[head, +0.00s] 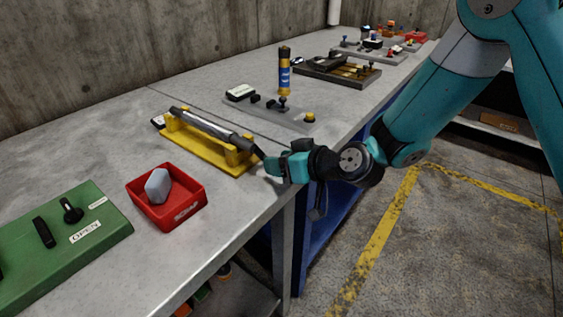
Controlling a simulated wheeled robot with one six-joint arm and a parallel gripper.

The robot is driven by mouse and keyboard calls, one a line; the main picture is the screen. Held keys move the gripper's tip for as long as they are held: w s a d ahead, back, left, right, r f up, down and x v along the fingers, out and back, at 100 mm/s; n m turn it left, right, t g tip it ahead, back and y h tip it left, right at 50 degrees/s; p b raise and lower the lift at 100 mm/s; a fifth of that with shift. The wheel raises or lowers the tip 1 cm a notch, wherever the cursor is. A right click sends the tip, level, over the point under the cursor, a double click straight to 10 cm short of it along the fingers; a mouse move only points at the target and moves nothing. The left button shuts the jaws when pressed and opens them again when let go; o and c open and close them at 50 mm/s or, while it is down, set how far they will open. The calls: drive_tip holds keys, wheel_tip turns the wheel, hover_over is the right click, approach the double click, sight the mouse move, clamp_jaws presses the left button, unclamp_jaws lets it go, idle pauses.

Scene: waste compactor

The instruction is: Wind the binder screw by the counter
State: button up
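A yellow stand (212,151) on the bench carries a long grey rod-like body (205,127) between two raised ends; this looks like the binder screw. My gripper (263,160) is at the near right end of the stand, close to the rod's dark tip. Whether it touches that tip, and the gap between its fingers, cannot be made out.
A red tray (177,212) holds a grey block, with a green panel (70,240) marked OPEN at the left. A grey plate with a blue and yellow upright cylinder (284,75) stands behind my gripper. More fixtures line the far bench. Open floor lies right.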

drive_tip(key=b+v, duration=1)
drive_tip(key=v, duration=0.7)
drive_tip(key=shift+s, duration=0.2)
drive_tip(key=shift+r, duration=0.1)
